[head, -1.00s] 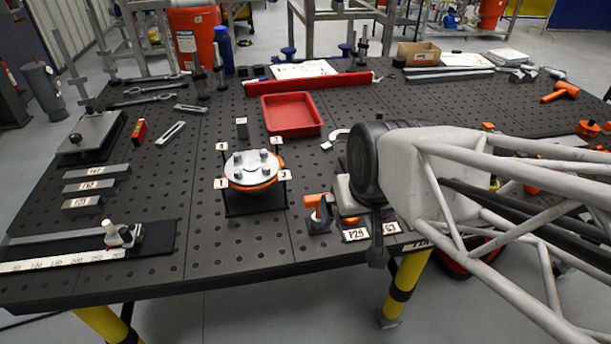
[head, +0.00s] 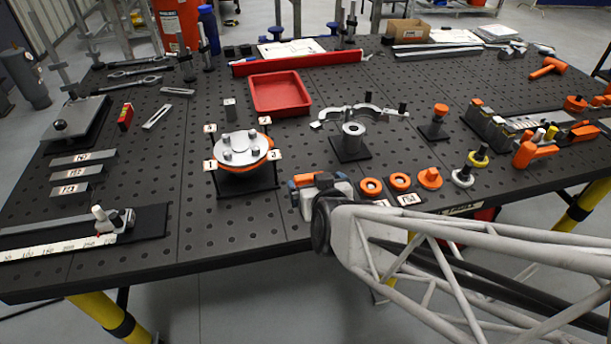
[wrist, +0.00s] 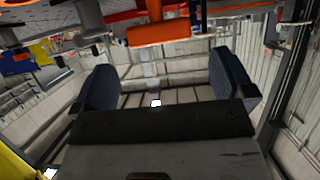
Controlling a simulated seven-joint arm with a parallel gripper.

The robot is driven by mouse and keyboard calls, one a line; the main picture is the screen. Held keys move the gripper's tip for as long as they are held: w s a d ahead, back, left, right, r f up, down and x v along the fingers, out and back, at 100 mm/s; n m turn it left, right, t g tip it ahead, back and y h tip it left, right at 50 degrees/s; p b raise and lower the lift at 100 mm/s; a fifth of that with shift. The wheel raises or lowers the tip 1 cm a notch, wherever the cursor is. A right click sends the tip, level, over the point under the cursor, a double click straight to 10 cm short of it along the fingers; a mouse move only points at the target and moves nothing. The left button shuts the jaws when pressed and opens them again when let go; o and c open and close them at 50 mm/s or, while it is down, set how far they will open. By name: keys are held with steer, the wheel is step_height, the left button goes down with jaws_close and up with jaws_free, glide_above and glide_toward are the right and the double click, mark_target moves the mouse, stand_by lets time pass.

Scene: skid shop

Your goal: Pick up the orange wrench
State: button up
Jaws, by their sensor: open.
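A short orange piece (head: 303,179) shows at the table's front edge, partly hidden by my gripper (head: 301,191). In the wrist view an orange T-shaped piece (wrist: 157,34), with a crossbar and stem, lies just beyond my fingers. It may be the wrench; I cannot tell for sure. My gripper's two dark blue fingers (wrist: 163,67) stand wide apart, with nothing between them. Another orange T-shaped tool (head: 546,68) lies at the far right of the table, and an orange-handled tool (head: 536,149) at the right.
A round plate on a stand (head: 242,148) is left of my gripper. A red tray (head: 279,108) lies behind it.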

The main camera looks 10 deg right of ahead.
mark_target(310, 177)
stand_by(0.4)
steer(key=shift+x, duration=1.35)
steer(key=shift+x, duration=2.65)
steer(key=shift+c, duration=0.2)
steer(key=c, duration=1)
